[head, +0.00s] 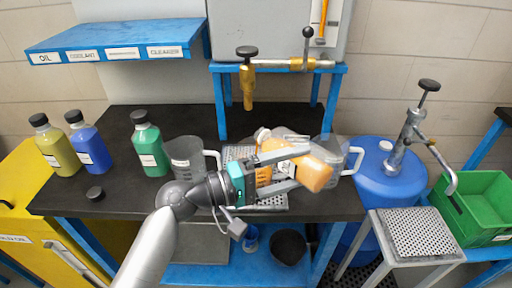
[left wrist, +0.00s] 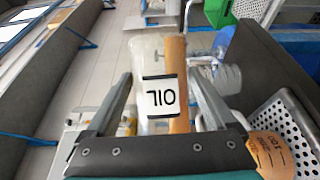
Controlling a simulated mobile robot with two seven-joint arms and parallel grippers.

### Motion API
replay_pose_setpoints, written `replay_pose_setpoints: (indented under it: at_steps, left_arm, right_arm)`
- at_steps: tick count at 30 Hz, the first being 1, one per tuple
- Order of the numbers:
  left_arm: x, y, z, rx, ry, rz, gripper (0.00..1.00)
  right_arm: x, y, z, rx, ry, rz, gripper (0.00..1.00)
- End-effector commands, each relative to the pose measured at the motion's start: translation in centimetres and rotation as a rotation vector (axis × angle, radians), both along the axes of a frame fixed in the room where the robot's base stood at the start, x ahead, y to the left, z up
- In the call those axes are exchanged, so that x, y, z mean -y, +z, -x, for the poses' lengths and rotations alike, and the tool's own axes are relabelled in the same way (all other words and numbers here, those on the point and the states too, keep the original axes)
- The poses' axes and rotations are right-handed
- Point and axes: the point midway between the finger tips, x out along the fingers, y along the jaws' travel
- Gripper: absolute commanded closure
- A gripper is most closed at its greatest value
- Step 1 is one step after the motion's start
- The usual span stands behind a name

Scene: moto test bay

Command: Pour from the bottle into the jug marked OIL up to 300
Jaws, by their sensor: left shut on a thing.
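My left gripper (head: 295,168) is shut on a clear bottle (head: 313,172) with orange liquid in it, held tilted above the bench. In the left wrist view the bottle (left wrist: 152,60) lies between the fingers and bears an OIL label, seen upside down. A pale round end (head: 262,134) shows at its upper left. An orange patch with scale marks (head: 264,176) shows below the gripper, beside the perforated tray; it also shows in the left wrist view (left wrist: 271,150), apparently liquid in a jug. The jug's outline and the liquid level are mostly hidden. No stream is visible.
Yellow (head: 57,146), blue (head: 88,145) and green (head: 149,147) bottles stand at the left of the dark bench. A jug (head: 186,158) stands beside my gripper; another clear jug (head: 345,152) is at right. A black cap (head: 95,193) lies in front.

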Motion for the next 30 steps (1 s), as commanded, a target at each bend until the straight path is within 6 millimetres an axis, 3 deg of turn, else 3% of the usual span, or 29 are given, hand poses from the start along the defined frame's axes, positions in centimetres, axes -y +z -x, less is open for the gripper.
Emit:
replay_pose_setpoints:
  at_steps: [11, 15, 18, 23, 30]
  left_arm:
    - [0.0, 0.2, 0.0, -0.007, 0.0, 0.01, 1.0]
    - [0.1, -0.7, 0.1, 0.151, 0.0, -0.135, 1.0]
    - [0.9, -2.9, 1.0, 0.244, 0.0, -0.228, 1.0]
    - [0.8, -2.8, 0.9, 0.262, 0.001, -0.246, 1.0]
    - [0.5, -4.6, 0.5, 0.375, -0.001, -0.358, 1.0]
  right_arm:
    - [0.0, 0.1, 0.0, 0.0, 0.0, 0.0, 0.5]
    - [0.0, -0.7, 0.0, 0.0, 0.0, 0.0, 0.5]
    - [0.0, -2.0, 0.0, 0.0, 0.0, 0.0, 0.5]
    - [0.0, -1.7, 0.0, 0.0, 0.0, 0.0, 0.5]
    - [0.0, -2.3, 0.0, 0.0, 0.0, 0.0, 0.5]
